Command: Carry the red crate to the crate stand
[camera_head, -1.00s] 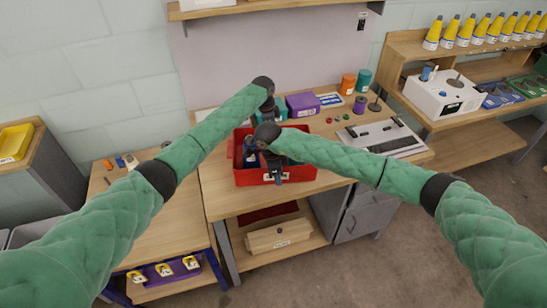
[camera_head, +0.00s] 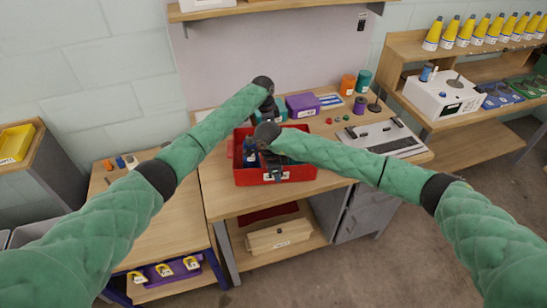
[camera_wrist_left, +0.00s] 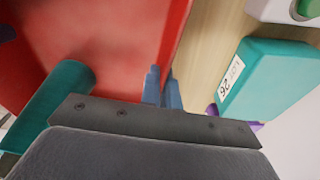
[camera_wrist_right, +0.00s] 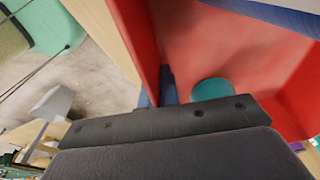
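The red crate (camera_head: 243,178) rests on the wooden workbench in the middle of the head view. It holds a teal cylinder, seen in the left wrist view (camera_wrist_left: 55,105) and right wrist view (camera_wrist_right: 210,88), and a dark blue item (camera_head: 250,157). My right gripper (camera_wrist_right: 157,87) has its fingers close together on either side of the crate's near wall. My left gripper (camera_wrist_left: 163,85) has its fingers close together on either side of the far wall. Its fingers are mostly hidden in the head view. I cannot tell for certain which surface is the crate stand.
On the bench (camera_head: 235,205) stand a purple box (camera_head: 302,104), orange (camera_head: 348,84) and teal (camera_head: 364,80) containers and a flat grey device (camera_head: 388,138). A lower wooden table (camera_head: 140,215) adjoins at left, mostly clear. Shelving with yellow cones (camera_head: 450,32) is at right.

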